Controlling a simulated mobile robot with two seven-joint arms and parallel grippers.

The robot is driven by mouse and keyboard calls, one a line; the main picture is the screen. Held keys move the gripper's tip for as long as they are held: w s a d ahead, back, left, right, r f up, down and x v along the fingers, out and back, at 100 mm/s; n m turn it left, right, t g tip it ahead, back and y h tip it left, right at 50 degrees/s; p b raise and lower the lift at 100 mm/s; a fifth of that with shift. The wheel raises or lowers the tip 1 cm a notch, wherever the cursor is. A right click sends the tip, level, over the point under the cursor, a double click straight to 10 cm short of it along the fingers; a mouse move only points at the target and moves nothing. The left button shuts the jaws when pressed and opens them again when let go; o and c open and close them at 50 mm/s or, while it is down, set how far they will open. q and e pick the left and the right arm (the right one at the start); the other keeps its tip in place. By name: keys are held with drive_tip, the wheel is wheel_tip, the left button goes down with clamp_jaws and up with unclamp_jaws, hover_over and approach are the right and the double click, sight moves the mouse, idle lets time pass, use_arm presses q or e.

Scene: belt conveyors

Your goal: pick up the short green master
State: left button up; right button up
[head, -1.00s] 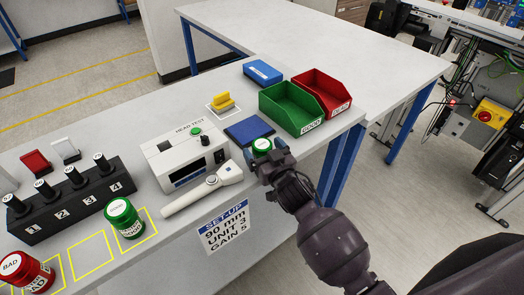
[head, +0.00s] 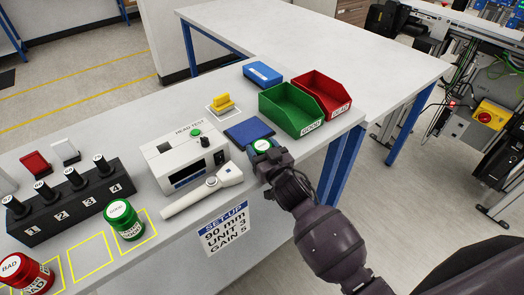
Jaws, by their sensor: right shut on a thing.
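My right gripper (head: 263,149) is at the bench's front edge, right of the blue pad. It is shut on a green master (head: 262,144) with a pale top; the fingers hide most of it, so its height cannot be told. Another green master (head: 124,219) with a white top label stands upright in a yellow outlined square at the lower left, apart from the gripper. A red master (head: 26,272) marked BAD stands at the lower left corner. My left gripper is not in view.
A blue pad (head: 248,132), a green bin (head: 291,108) and a red bin (head: 322,91) lie close to the right gripper. The white head-test box (head: 183,160) and a pale handheld tool (head: 203,193) are left of it. A yellow outlined square (head: 92,257) is empty.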

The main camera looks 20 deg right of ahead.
sight(262, 145)
wheel_tip(262, 145, up, 20)
drive_tip(key=p, duration=0.3)
